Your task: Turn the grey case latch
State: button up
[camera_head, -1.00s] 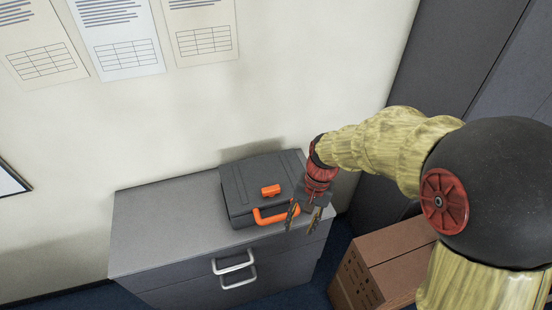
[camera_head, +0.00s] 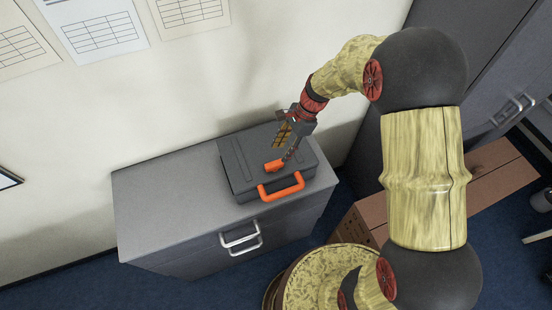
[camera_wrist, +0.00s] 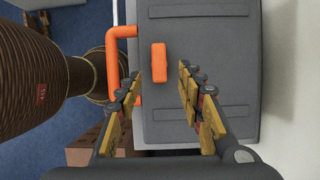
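The grey case (camera_head: 238,172) lies flat on the grey cabinet top, its orange handle (camera_head: 282,187) toward the cabinet's front edge. The orange latch (camera_head: 273,165) sits on the lid near the handle. In the wrist view the case (camera_wrist: 199,30), the handle (camera_wrist: 112,50) and the latch (camera_wrist: 159,62) all show. My gripper (camera_head: 284,154) is over the lid close to the latch. In the wrist view my gripper (camera_wrist: 158,80) is open, with its two fingers spread to either side of the latch. I cannot tell whether a finger touches the latch or the lid.
The grey cabinet (camera_head: 160,205) has bare top to the left of the case and a metal drawer pull (camera_head: 240,236) in front. Cardboard boxes (camera_head: 500,178) stand on the floor at right. A wall is behind the case.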

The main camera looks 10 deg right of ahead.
aim_at(275, 163)
jog(key=x, duration=0.7)
jog(key=shift+s+f+p, duration=0.1)
jog(key=shift+p, duration=0.25)
jog(key=shift+c, duration=0.4)
grip_shut()
